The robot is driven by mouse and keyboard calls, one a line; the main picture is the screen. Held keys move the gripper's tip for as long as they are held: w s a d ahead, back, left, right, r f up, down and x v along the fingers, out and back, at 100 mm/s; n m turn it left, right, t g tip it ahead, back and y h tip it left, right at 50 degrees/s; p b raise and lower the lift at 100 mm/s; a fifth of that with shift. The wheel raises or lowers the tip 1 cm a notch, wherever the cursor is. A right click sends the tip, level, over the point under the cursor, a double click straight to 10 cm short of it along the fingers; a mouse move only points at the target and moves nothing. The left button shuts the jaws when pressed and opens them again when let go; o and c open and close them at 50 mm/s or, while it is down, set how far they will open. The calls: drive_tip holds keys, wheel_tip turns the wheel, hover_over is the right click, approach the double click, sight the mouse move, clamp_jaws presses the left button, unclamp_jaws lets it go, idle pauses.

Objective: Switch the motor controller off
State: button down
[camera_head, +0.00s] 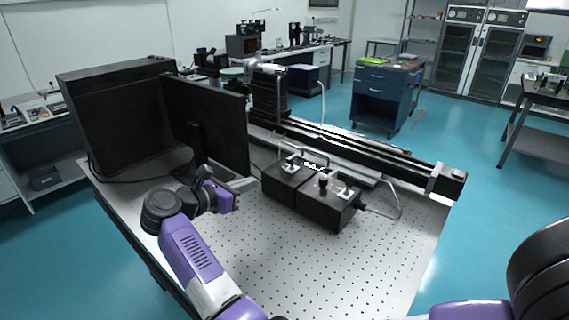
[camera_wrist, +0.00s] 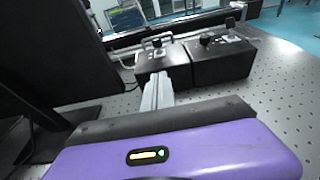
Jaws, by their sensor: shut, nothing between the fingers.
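Two black boxes with pale top plates stand side by side on the perforated optical table (camera_head: 290,265). I cannot tell from the pictures which is the motor controller. The left box (camera_head: 281,187) has a small fitting on top; it also shows in the wrist view (camera_wrist: 165,62). The right box (camera_head: 328,212) has a black knob (camera_head: 323,181) and a pale fitting on top; it also shows in the wrist view (camera_wrist: 222,66). My gripper (camera_head: 236,201) is shut and empty, left of the boxes. In the wrist view its fingers (camera_wrist: 158,84) point at the left box and hide part of its front.
A long black rail (camera_head: 350,150) runs behind the boxes. A bent metal tube (camera_head: 398,204) stands at the right box's side. The table's front is clear.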

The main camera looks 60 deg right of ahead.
drive_tip(key=shift+d, duration=0.1)
drive_tip(key=p, duration=0.3)
approach(288, 163)
wheel_tip(288, 163, down, 3)
drive_tip(key=d, duration=0.2)
drive_tip(key=shift+s+d+r+p, duration=0.4)
drive_tip(key=shift+s+d, duration=0.2)
drive_tip(key=shift+d, duration=0.35)
drive_tip(key=shift+s+d+r, duration=0.15)
drive_tip(key=shift+d+r, duration=0.2)
drive_tip(key=shift+d, duration=0.4)
drive_tip(key=shift+r+y, duration=0.2)
drive_tip(key=shift+y, duration=0.2)
drive_tip(key=shift+b, duration=0.3)
